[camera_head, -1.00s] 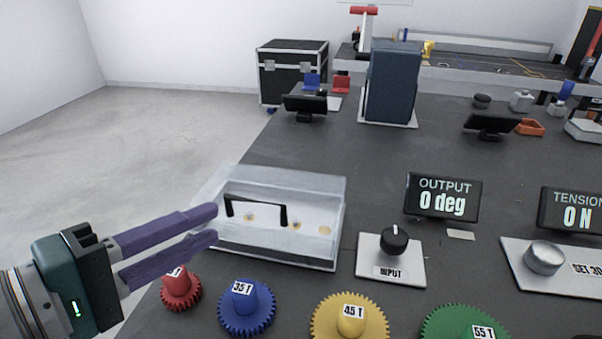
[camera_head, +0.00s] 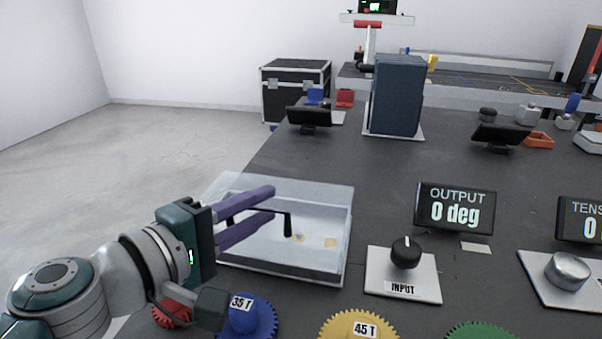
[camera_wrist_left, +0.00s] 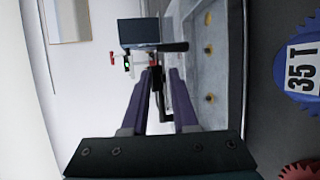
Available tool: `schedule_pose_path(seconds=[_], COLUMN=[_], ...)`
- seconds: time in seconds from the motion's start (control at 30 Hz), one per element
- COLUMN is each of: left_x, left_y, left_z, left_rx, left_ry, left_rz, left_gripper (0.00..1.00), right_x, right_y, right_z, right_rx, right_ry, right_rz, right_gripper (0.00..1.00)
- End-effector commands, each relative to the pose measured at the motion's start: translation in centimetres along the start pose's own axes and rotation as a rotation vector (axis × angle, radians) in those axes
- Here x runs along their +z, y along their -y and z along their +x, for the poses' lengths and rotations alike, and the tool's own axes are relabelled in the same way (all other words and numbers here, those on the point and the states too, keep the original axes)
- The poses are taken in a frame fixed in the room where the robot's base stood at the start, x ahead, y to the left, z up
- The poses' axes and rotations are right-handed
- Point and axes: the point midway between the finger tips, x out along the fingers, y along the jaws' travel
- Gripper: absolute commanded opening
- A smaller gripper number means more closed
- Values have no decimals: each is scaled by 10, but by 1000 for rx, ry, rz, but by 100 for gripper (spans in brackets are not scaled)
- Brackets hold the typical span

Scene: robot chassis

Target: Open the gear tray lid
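The gear tray (camera_head: 347,240) is a pale box with a see-through lid (camera_head: 325,190) and a black bar handle (camera_head: 289,224). Several brass-coloured pegs show inside. How far the lid is raised, if at all, I cannot tell. My left gripper (camera_head: 273,202) reaches over the tray from the left, with its two purple fingers apart near the handle. In the left wrist view, part of the black handle (camera_wrist_left: 166,104) shows between the spread fingers (camera_wrist_left: 159,73); contact is unclear. The fingers hide part of the handle in the head view. My right gripper is out of view.
Red (camera_head: 170,314), blue (camera_head: 262,318), yellow (camera_head: 340,326) and green (camera_head: 480,332) gears stand in front of the tray. An input knob (camera_head: 405,252) and output display (camera_head: 454,207) are to its right.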

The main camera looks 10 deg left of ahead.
Motion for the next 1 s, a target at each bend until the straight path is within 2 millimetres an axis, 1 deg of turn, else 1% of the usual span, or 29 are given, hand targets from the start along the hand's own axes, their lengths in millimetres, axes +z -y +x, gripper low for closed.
schedule_pose_path(seconds=[0.17,0.27,0.4,0.43,1.0], left_x=[0,0,0,0,0], left_y=[0,0,0,0,0], left_z=[0,0,0,0,0], left_rx=[0,0,0,0,0], left_ry=[0,0,0,0,0], left_rz=[0,0,0,0,0], left_gripper=[27,18,2,0,0], right_x=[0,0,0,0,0], right_y=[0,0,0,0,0], right_z=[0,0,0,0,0], right_rx=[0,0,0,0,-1], right_ry=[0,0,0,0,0], right_rz=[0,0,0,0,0], right_gripper=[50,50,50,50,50])
